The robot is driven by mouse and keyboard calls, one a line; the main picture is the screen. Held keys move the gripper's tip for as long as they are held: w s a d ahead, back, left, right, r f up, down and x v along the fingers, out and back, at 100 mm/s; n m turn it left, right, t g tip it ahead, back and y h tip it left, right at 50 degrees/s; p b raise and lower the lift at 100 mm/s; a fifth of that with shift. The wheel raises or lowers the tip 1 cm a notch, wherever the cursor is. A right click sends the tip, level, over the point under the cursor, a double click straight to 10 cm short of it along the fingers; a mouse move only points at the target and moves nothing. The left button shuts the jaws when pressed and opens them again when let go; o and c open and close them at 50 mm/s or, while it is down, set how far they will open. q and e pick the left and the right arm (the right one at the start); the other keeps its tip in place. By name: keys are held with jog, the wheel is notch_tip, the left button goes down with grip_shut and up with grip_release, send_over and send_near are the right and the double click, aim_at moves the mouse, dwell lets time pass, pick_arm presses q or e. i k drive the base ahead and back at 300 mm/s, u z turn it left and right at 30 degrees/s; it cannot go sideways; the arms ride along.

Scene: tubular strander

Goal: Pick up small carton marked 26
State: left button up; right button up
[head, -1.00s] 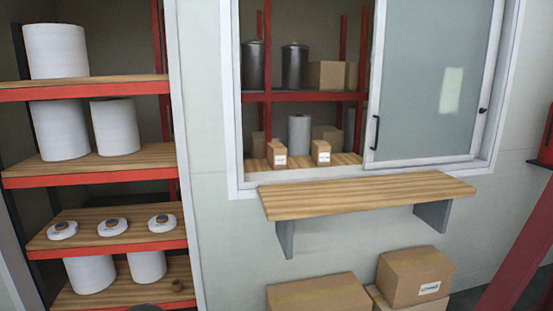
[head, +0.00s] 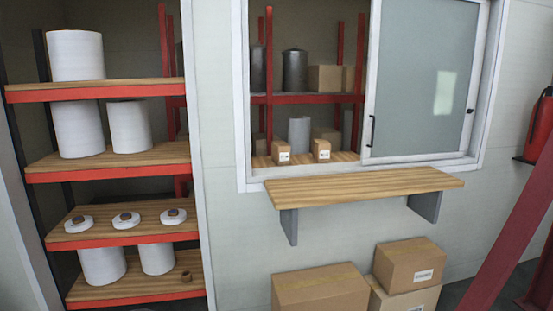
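Two small cartons stand side by side on the wooden sill inside the window opening in the head view: a left small carton (head: 281,152) and a right small carton (head: 321,150). Each is brown with a white label on its front. The label print is too small to read, so I cannot tell which is marked 26. Neither of my grippers is in view.
A wooden counter (head: 362,186) juts out below the window. A sliding glass pane (head: 420,80) covers the window's right side. Large cartons (head: 320,288) stand on the floor below. A red-edged rack (head: 105,164) with white rolls stands left. A red beam (head: 515,240) slants at right.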

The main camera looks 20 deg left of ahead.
aim_at(281, 150)
jog(key=u, duration=0.65)
jog(key=i, duration=1.35)
jog(key=u, duration=0.65)
